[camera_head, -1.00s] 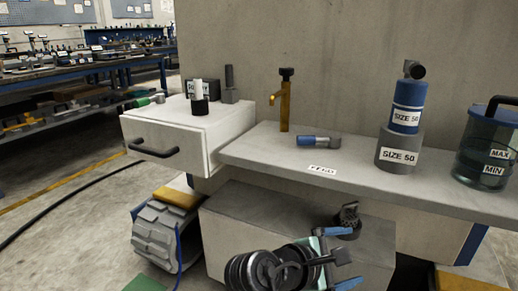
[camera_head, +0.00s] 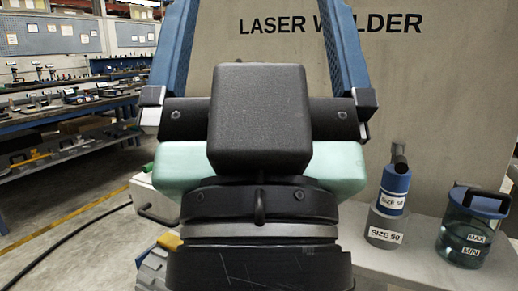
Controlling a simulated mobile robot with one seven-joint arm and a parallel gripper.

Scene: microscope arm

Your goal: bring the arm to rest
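My gripper (camera_head: 260,22) fills the middle of the head view, close to the camera and pointing up. Its two blue fingers rise from the ends of a dark crossbar and stand wide apart. Nothing shows between them but wall; their tips are cut off by the top edge. A black block, a mint-green section and a black ringed wrist sit below them. My gripper touches nothing that I can see.
A blue and grey stack labelled SIZE 50 (camera_head: 388,205) and a clear jug marked MAX and MIN (camera_head: 471,232) stand on the grey shelf (camera_head: 408,262) at right. Blue workbenches (camera_head: 60,125) stand behind.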

